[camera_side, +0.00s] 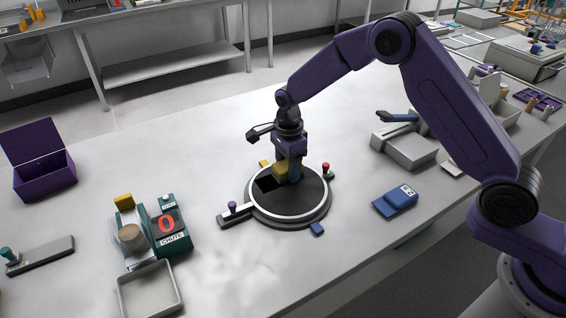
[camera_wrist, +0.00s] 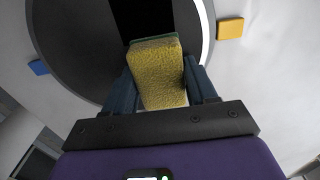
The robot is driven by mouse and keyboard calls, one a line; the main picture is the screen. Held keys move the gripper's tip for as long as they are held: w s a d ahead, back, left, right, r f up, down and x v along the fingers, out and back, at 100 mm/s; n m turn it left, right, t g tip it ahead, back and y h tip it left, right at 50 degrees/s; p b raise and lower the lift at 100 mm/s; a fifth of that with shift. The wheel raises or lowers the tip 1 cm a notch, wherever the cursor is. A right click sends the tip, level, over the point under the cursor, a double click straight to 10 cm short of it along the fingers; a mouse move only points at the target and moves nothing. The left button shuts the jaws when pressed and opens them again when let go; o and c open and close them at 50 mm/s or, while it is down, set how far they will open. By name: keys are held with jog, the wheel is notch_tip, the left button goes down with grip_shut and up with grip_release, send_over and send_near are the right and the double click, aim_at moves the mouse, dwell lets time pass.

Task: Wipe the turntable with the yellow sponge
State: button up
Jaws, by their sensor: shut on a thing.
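The turntable (camera_side: 305,205) is a round dark disc with a white ring, set on the bench in the middle of the side view. A blacker rectangular patch (camera_side: 264,184) shows at its left part, and the disc also shows in the wrist view (camera_wrist: 85,45). My gripper (camera_side: 286,173) points down over the disc's far half. It is shut on the yellow sponge (camera_wrist: 158,78), which has a green layer at its far edge. The sponge's underside is hidden, so I cannot tell if it touches the disc.
Around the turntable are a purple-knobbed lever (camera_side: 233,209), a red-topped knob (camera_side: 326,169), a blue block (camera_side: 317,229) and a small yellow block (camera_wrist: 230,28). Bench behind is clear.

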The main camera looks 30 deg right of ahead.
aim_at(300, 189)
jog(key=shift+s+a, duration=0.15)
jog(key=shift+s, duration=3)
jog(key=shift+r, duration=3.05)
notch_tip(300, 189, up, 3)
jog(key=shift+f, duration=0.1)
jog(key=shift+w, duration=0.15)
